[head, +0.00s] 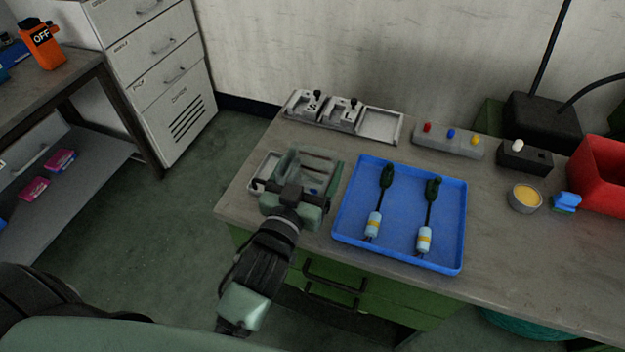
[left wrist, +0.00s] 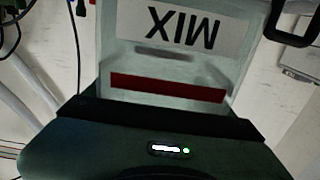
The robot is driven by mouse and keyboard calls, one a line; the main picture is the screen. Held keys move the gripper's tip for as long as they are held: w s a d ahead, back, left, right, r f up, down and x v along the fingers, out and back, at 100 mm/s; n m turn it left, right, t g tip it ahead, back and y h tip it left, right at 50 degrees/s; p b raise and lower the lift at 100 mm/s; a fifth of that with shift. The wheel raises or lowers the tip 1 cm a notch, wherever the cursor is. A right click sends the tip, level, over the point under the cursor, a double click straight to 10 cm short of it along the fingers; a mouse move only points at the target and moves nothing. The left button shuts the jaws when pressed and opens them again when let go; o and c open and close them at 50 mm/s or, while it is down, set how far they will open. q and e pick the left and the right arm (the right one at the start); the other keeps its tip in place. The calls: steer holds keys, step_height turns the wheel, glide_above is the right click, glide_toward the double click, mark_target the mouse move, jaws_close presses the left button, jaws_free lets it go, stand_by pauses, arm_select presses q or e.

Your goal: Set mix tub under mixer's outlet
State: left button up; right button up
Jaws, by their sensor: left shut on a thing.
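The mix tub (left wrist: 165,65) is a pale, see-through container with a white label reading MIX, upside down in the left wrist view, and a dark red band below it. My left gripper (head: 308,172) is shut on the tub, above the left end of the workbench in the head view. The tub shows only partly there, between the green-grey fingers. I cannot tell whether its base touches the bench. My right gripper is not in view. I cannot make out the mixer's outlet for certain in either view.
A blue tray (head: 400,245) with two cabled plugs lies right of the gripper. A grey fixture (head: 380,125) stands behind, and a button box (head: 448,140) to its right. Further right are a bowl (head: 526,198) of yellow material and a red bin (head: 600,175).

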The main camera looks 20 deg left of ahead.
mark_target(315, 175)
arm_select(q)
steer(key=shift+f, duration=2.1)
steer(key=shift+f+b, duration=0.15)
steer(key=shift+b, duration=0.2)
steer(key=o, duration=1.4)
steer(key=shift+o, duration=0.2)
